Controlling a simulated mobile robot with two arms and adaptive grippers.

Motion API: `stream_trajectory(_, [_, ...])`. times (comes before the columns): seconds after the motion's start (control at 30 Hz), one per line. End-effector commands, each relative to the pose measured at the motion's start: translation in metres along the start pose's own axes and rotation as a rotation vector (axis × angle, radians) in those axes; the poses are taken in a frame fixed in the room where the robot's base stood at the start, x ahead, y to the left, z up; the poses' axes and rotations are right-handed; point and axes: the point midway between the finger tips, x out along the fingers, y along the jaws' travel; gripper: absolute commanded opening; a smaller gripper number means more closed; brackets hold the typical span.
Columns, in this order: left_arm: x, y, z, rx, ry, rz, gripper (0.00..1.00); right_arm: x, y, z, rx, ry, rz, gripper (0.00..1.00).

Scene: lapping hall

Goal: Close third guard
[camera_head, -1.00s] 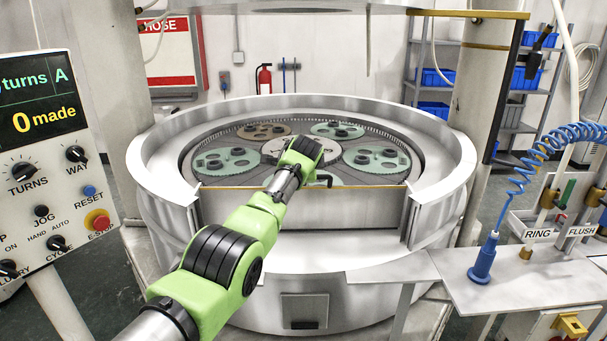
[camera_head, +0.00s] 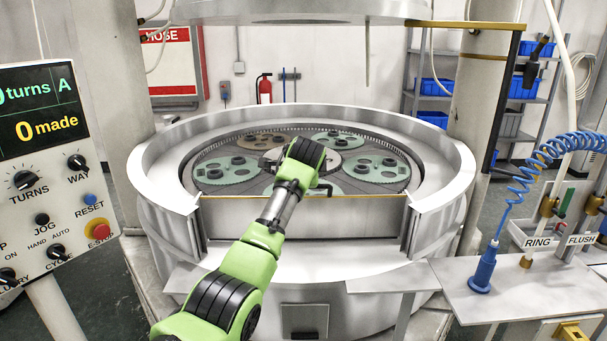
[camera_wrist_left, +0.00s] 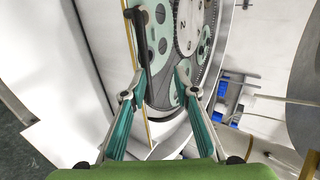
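The guard (camera_head: 305,222) is a grey metal panel with a brass top edge, standing across the front opening of the round machine tub (camera_head: 152,165). A black handle (camera_head: 326,188) shows at its top edge, partly behind my left arm. In the left wrist view the guard (camera_wrist_left: 88,60) lies at the left, and the black handle bar (camera_wrist_left: 142,40) runs beside its brass edge. My left gripper (camera_wrist_left: 160,80) has its fingers apart; the bar passes close to the left fingertip, and contact cannot be told. In the head view its fingers are hidden by my wrist. My right gripper is not in view.
Green carrier discs (camera_head: 377,168) lie inside the tub. A control panel (camera_head: 55,170) stands at the left. A steel shelf (camera_head: 520,290) with a blue coiled hose (camera_head: 515,185) is at the right. Floor shows between the panel and tub.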

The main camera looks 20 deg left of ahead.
Motion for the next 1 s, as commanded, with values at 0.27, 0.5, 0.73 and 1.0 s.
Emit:
stream_trajectory(0.27, [-0.04,0.004,0.0,0.0,0.0,0.006,0.28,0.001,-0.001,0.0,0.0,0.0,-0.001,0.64])
stream_trajectory(0.5, [-0.063,0.005,0.001,0.001,-0.002,0.009,0.28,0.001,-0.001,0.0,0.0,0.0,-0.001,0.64])
stream_trajectory(0.73, [-0.066,0.006,0.001,0.001,-0.002,0.012,0.28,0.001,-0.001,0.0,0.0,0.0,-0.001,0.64])
stream_trajectory(1.0, [-0.06,0.022,0.003,-0.019,-0.001,0.028,0.28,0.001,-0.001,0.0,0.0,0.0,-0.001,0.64])
